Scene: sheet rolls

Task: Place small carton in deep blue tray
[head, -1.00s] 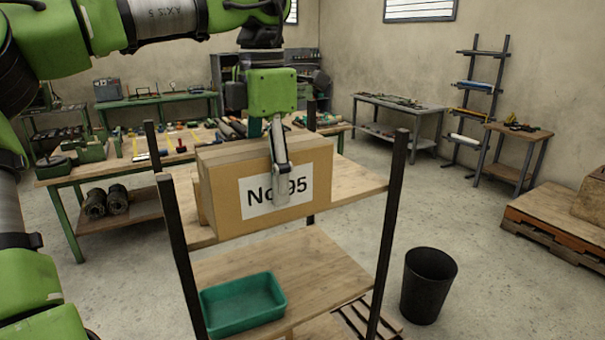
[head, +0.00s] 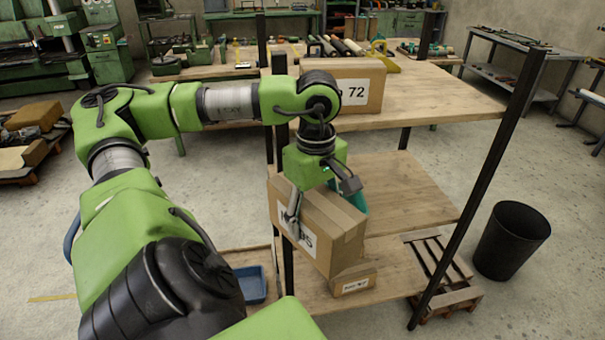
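A small carton (head: 354,283) with a white label sits low on the rack, partly hidden by the larger carton above it. The deep blue tray (head: 250,284) is on the low board left of it, partly hidden by my arm. My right gripper is not in view.
A carton marked 72 (head: 358,86) stands on the top shelf (head: 445,95). A teal tray (head: 358,194) shows partly behind the held carton. Dark rack posts (head: 478,185) stand around the shelves. A black bin (head: 511,241) and a pallet (head: 440,270) are at right.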

